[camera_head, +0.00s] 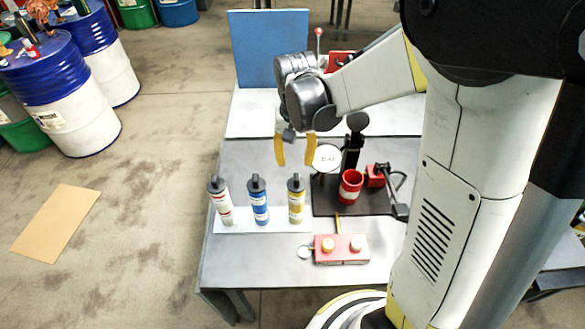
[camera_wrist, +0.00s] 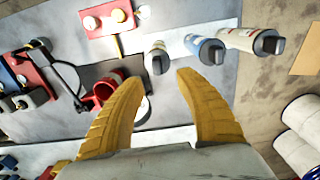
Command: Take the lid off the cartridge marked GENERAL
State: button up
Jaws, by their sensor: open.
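Three upright cartridges with dark grey lids stand in a row on a white strip: a white-and-red one (camera_head: 222,208), a blue-banded one (camera_head: 260,206) and a yellow-banded one (camera_head: 296,207). I cannot read which is marked GENERAL. All three lids are on. My gripper (camera_head: 295,163) is open and empty, its yellow fingers pointing down above and behind the yellow-banded cartridge. In the wrist view, the yellow-banded cartridge's lid (camera_wrist: 160,65) shows just beyond the gap between my fingertips (camera_wrist: 159,76). The blue-banded (camera_wrist: 200,47) and white-and-red (camera_wrist: 238,38) cartridges lie farther right there.
A red cup (camera_head: 350,187) and a black stand (camera_head: 352,148) are on a dark mat right of the cartridges. A red box with two round knobs (camera_head: 341,249) sits at the table's front. A blue panel (camera_head: 268,50) rises at the back. Bare grey table (camera_head: 250,165) lies behind the cartridges.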

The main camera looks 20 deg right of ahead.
aim_at(297, 176)
jog(key=f, duration=0.7)
jog(key=shift+s+d+f+b, duration=0.1)
jog(key=shift+d+f+b, duration=0.15)
jog(key=shift+f+b, duration=0.1)
jog(key=c, duration=0.9)
